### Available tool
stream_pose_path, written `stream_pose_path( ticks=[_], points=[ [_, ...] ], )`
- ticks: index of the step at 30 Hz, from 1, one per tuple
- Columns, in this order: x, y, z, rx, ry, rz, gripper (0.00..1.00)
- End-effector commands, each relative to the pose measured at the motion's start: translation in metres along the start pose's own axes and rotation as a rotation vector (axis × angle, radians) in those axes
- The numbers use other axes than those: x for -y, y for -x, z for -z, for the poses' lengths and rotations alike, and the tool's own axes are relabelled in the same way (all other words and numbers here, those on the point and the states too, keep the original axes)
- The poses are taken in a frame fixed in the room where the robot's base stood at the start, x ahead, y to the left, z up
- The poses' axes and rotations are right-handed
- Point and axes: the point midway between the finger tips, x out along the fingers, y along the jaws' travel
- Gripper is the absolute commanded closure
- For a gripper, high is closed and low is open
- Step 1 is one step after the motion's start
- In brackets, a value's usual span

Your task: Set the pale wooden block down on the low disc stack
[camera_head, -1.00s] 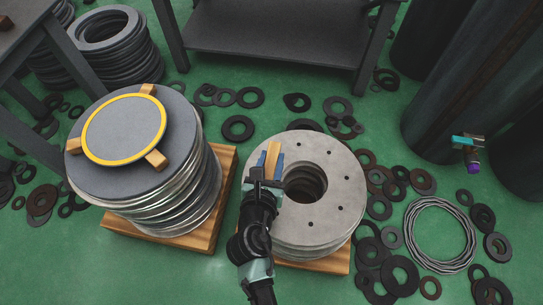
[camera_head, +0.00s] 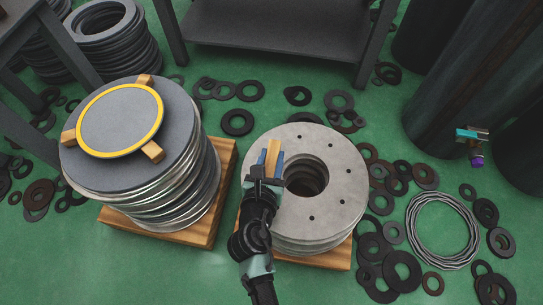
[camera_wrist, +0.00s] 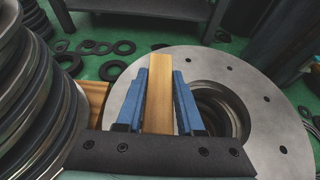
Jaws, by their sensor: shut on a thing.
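The pale wooden block (camera_head: 272,152) is between the two blue fingers of my gripper (camera_head: 269,163). In the wrist view my gripper (camera_wrist: 160,105) is shut on the block (camera_wrist: 159,82), which points away lengthwise. The low disc stack (camera_head: 335,175) is a pile of grey flanged rings with a wide centre hole and small bolt holes, on a wooden pallet. The block is over the left part of its top ring (camera_wrist: 205,62), left of the hole. I cannot tell whether the block touches the ring; its underside is hidden.
A taller disc stack (camera_head: 180,165) on a pallet stands to the left, topped by a yellow-rimmed disc (camera_head: 120,120) and wooden blocks. Loose black rings and a wire coil (camera_head: 443,231) lie on the green floor. A dark table (camera_head: 275,35) stands behind.

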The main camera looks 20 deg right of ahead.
Motion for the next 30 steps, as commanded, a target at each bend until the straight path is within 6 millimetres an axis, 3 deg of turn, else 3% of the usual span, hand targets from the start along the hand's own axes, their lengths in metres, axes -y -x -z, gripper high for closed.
stream_pose_path(
  ticks=[30],
  points=[
    [0.000,-0.007,0.017,0.001,0.001,-0.001,1.00]
  ],
)
